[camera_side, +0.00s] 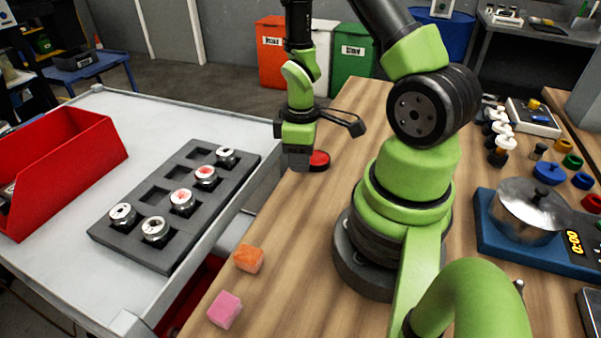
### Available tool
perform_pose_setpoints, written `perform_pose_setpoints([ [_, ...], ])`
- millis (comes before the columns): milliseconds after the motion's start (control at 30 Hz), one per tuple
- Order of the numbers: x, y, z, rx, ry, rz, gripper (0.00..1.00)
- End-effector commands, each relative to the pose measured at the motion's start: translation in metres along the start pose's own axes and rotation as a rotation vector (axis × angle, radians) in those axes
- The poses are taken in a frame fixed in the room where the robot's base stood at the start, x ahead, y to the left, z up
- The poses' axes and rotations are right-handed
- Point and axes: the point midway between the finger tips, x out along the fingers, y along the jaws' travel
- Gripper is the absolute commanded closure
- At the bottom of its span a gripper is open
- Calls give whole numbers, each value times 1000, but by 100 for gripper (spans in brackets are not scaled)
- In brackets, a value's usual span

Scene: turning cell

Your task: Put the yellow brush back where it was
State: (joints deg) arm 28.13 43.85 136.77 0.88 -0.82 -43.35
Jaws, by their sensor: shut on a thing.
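My gripper (298,165) points down over the far left part of the wooden bench, close to its left edge. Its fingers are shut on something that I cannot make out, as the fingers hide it. I cannot pick out a yellow brush for certain. A small yellow item (535,104) sits on a pale device at the back right; its shape is too small to tell. A red round thing with a dark base (319,160) shows right beside the fingers, partly hidden by them.
A dark tray (110,235) with several metal parts and empty pockets lies on the left grey table, near a red bin (95,145). Orange (249,258) and pink (225,309) cubes lie at the front. A metal pot (520,215) stands on a blue base at right.

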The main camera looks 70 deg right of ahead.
Motion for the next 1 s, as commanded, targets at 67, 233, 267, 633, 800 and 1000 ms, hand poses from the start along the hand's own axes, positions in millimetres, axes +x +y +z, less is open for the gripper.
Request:
perform_pose_setpoints([
  [67,5,0,0,0,-1,-1,94],
  [233,23,-1,0,-1,-2,-5,94],
  [267,27,-1,0,0,-2,-5,94],
  [633,42,0,0,1,2,-1,94],
  [800,45,0,0,1,1,-2,94],
  [1000,45,0,0,1,2,-1,46],
])
